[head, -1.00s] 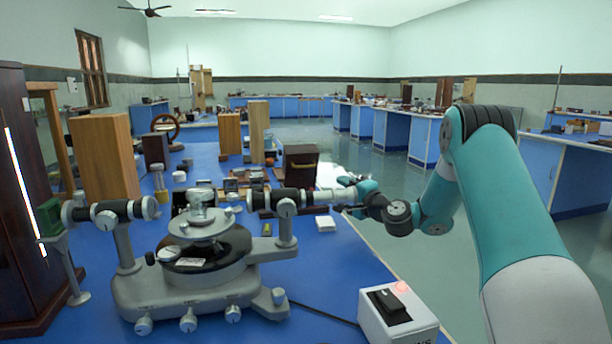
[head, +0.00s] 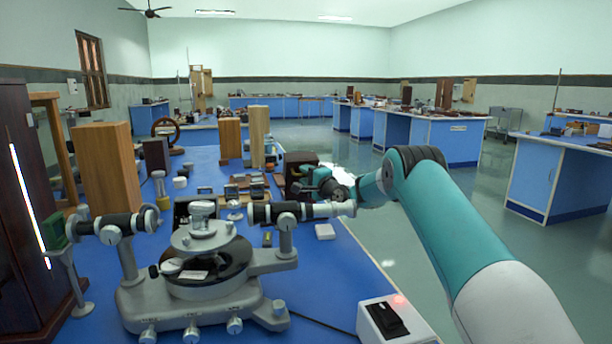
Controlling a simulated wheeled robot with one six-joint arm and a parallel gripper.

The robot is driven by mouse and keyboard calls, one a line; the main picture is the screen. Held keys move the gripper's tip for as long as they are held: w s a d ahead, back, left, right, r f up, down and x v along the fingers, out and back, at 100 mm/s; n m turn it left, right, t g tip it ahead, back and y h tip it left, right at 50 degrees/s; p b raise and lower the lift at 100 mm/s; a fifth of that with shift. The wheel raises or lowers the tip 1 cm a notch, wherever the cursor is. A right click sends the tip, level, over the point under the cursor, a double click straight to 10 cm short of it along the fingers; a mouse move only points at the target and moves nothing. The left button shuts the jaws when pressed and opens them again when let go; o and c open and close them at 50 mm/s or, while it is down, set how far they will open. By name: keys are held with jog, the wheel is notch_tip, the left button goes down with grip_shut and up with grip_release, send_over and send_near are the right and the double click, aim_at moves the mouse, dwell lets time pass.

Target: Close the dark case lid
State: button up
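A dark brown case (head: 301,158) stands on the blue bench, right of the middle, near the bench's right edge. Only its upper part shows clearly; my gripper and wrist hide much of its front and lower right. How its lid stands is hard to make out at this size. My gripper (head: 302,185) is at the near side of the case, low and overlapping it in the picture. Whether it touches the case cannot be told. Its fingers are small and dark against the case, so their opening does not show.
A grey spectrometer (head: 205,270) with two telescope tubes fills the near bench. A white switch box (head: 395,322) sits at the near edge, and a small white block (head: 325,231) lies behind it. Wooden blocks (head: 105,165) stand at left. Open floor (head: 440,220) lies right of the bench.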

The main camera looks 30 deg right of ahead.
jog(key=shift+w, duration=0.2)
grip_shut()
jog(key=shift+r, duration=0.15)
